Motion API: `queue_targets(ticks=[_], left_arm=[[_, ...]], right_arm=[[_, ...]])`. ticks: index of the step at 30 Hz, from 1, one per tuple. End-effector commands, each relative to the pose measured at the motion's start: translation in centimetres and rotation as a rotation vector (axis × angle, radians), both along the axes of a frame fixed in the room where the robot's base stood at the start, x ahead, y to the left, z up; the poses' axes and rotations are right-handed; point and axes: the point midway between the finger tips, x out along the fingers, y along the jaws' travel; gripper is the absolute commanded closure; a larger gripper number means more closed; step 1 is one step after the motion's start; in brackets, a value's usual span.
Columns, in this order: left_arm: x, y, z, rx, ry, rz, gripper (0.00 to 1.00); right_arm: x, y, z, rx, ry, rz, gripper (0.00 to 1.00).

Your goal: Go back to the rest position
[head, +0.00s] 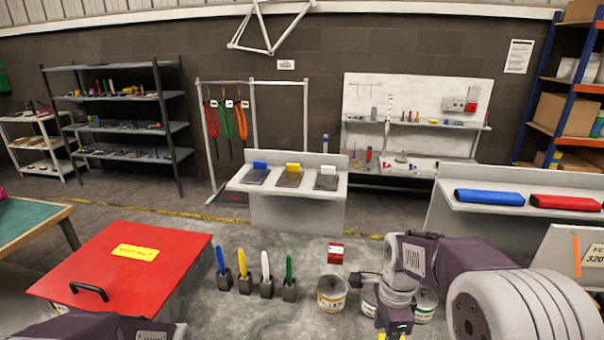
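My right arm comes in from the right, and its wrist and the top of my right gripper (394,328) show at the bottom edge, pointing down in front of the tins. The fingertips are cut off by the frame, so I cannot tell whether it is open or shut. Part of my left arm shows along the bottom left edge; its gripper is out of view.
A red lid with a black handle (128,265) lies at left. Blue, yellow, white and green sticks (266,270) stand in dark blocks at centre. A tin (332,292) and a red-and-white box (336,253) stand beside my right wrist. Grey stands (296,210) lie beyond.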

Motion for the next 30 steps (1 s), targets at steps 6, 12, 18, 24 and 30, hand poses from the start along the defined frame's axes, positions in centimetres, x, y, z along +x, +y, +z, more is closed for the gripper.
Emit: queue_targets(ticks=[6,12,18,24,30], left_arm=[[0.0,0.0,0.0,0.000,0.000,0.000,0.64],[0.0,0.0,0.0,0.000,0.000,0.000,0.64],[0.0,0.0,0.0,0.000,0.000,0.000,0.64],[0.0,0.0,0.0,0.000,0.000,0.000,0.64],[0.0,0.0,0.0,0.000,0.000,0.000,0.64]], right_arm=[[-7.8,3.0,-4.1,0.000,-0.026,0.792,0.48],[-9.9,3.0,-6.4,-0.039,-0.068,1.391,0.48],[-9.0,3.0,-6.3,-0.075,-0.094,1.594,0.48],[-8.9,3.0,-6.3,-0.074,-0.094,1.596,0.48],[-8.9,3.0,-6.3,-0.074,-0.093,1.595,0.48]])
